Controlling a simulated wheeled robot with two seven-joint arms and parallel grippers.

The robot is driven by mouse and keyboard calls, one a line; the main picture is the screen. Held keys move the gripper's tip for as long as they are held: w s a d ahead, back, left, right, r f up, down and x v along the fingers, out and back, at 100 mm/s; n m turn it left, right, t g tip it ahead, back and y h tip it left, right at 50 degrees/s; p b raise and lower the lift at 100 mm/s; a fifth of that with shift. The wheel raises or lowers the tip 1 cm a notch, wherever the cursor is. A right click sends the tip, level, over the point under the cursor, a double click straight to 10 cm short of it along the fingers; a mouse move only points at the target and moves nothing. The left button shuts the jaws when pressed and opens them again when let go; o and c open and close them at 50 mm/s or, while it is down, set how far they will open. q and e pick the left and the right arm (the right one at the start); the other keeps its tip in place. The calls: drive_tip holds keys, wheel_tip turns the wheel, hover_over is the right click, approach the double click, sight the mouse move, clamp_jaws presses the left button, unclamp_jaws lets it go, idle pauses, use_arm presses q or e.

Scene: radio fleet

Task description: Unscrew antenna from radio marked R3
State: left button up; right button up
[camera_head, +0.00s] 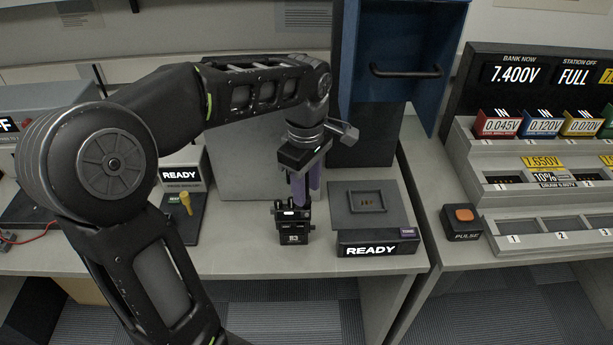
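The small black radio marked R3 (293,238) stands upright near the front edge of the grey bench, just below the middle of the view. My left gripper (304,194) comes down over it from above, with its purple fingers pointing down at the radio's top. The fingers hide most of the space above the radio. I cannot make out the antenna or whether the fingers are closed on it. My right gripper is not in view.
A grey tray (343,212) with a black READY display (368,249) sits right of the radio. A yellow-handled lever (186,203) stands to the left, near another READY sign (181,174). A blue cabinet (376,90) rises behind. An orange PULSE button (464,215) is at right.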

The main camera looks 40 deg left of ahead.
use_arm(q)
drive_tip(key=shift+c, duration=0.5)
clamp_jaws()
